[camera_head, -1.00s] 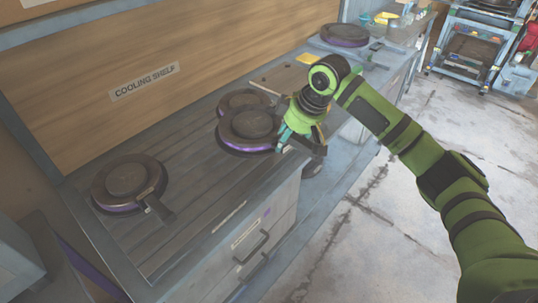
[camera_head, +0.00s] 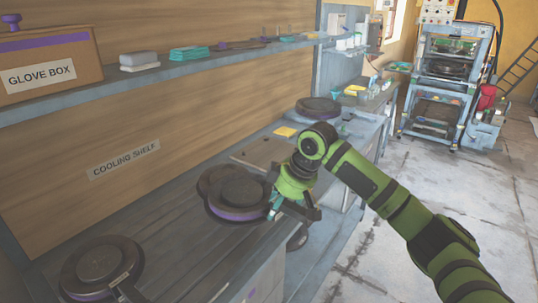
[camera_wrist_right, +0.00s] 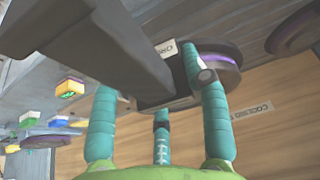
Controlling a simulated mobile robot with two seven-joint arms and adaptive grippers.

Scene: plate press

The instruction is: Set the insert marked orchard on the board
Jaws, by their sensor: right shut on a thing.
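My right gripper (camera_head: 278,206) is shut on the handle of a dark round insert (camera_head: 237,190) with a purple rim. The held insert also shows in the right wrist view (camera_wrist_right: 219,58), with a small pale label (camera_wrist_right: 166,49) partly hidden and hard to read. In the head view it overlaps another dark round insert (camera_head: 206,176) behind it; whether they touch cannot be told. A flat brown board (camera_head: 257,153) lies on the counter just beyond. My left gripper is not in view.
Another insert (camera_head: 98,265) lies on the slatted cooling shelf (camera_head: 160,235) at the lower left. One more (camera_head: 318,106) stands at the counter's far end, beyond a yellow item (camera_head: 285,132). A wall shelf (camera_head: 150,82) runs above. A press-like machine (camera_head: 450,80) stands at the back right.

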